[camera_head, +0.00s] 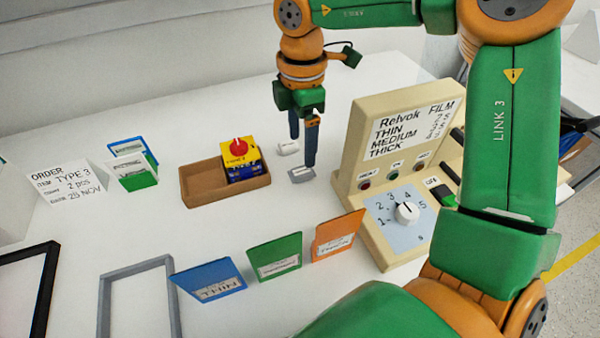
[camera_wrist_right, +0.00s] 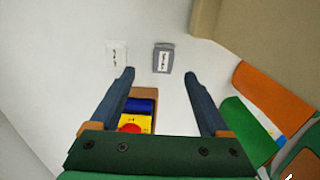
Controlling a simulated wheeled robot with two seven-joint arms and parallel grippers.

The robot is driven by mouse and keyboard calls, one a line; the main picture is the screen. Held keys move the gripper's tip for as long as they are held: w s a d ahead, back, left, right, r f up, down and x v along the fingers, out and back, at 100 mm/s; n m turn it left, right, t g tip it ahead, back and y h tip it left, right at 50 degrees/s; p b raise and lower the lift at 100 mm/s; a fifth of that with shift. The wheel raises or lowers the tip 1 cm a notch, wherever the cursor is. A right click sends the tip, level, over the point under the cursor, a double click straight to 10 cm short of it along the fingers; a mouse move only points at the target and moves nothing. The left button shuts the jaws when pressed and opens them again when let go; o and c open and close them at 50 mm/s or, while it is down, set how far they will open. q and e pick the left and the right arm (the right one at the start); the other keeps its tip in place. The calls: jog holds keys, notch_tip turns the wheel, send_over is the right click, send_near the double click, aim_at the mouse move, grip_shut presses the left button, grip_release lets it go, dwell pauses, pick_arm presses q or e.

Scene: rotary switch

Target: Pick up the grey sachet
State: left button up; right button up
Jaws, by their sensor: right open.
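The grey sachet (camera_head: 301,174) lies on the white table, right of the brown tray and left of the beige machine. It carries a white label. My right gripper (camera_head: 301,150) points down over it, with one finger partly in front of the sachet in the head view. In the right wrist view the grey sachet (camera_wrist_right: 162,58) shows just beyond the gap between the open fingertips (camera_wrist_right: 160,74). Nothing is between the fingers. Whether a finger touches the sachet I cannot tell. My left gripper is not in view.
A white sachet (camera_head: 288,148) lies close behind the grey one. The beige machine (camera_head: 357,112) has a white dial (camera_head: 407,212). Blue, green and orange cards (camera_head: 338,235) stand in front.

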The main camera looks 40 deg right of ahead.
aim_at(302, 171)
jog(key=f, duration=0.2)
jog(key=f+p, duration=0.1)
jog(key=f, duration=0.3)
jog(key=shift+s+a+f, duration=0.15)
jog(key=shift+s+f, duration=0.1)
grip_shut()
